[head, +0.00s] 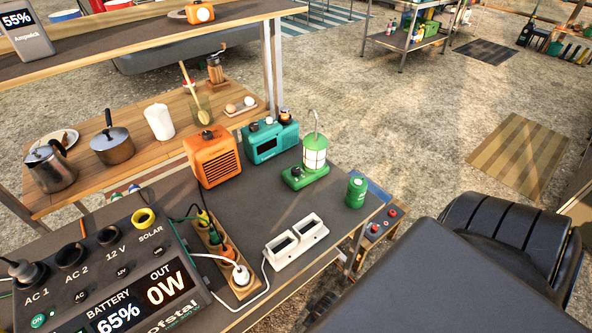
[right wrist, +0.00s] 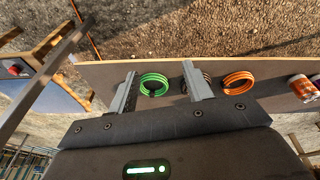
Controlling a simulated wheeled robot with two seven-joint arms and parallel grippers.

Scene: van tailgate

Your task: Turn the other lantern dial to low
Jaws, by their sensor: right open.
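A green lantern (head: 314,160) with a pale globe and a wire handle stands upright on the dark table (head: 335,205), towards its far right side. Its green base (head: 303,177) extends to the left of the globe. A small dial shows on the base, too small to read its setting. No gripper is near the lantern in the head view. My right gripper (right wrist: 160,78) shows only in the right wrist view; it is open and empty. A green coil (right wrist: 153,84) appears between its fingers, on a board beyond them. My left gripper is in neither view.
An orange radio (head: 212,157), a teal radio (head: 271,141) and a green can (head: 356,192) stand around the lantern. A white double holder (head: 296,241), a power strip (head: 222,250) and a power station (head: 98,275) are nearer. The right wrist view also shows an orange coil (right wrist: 238,84).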

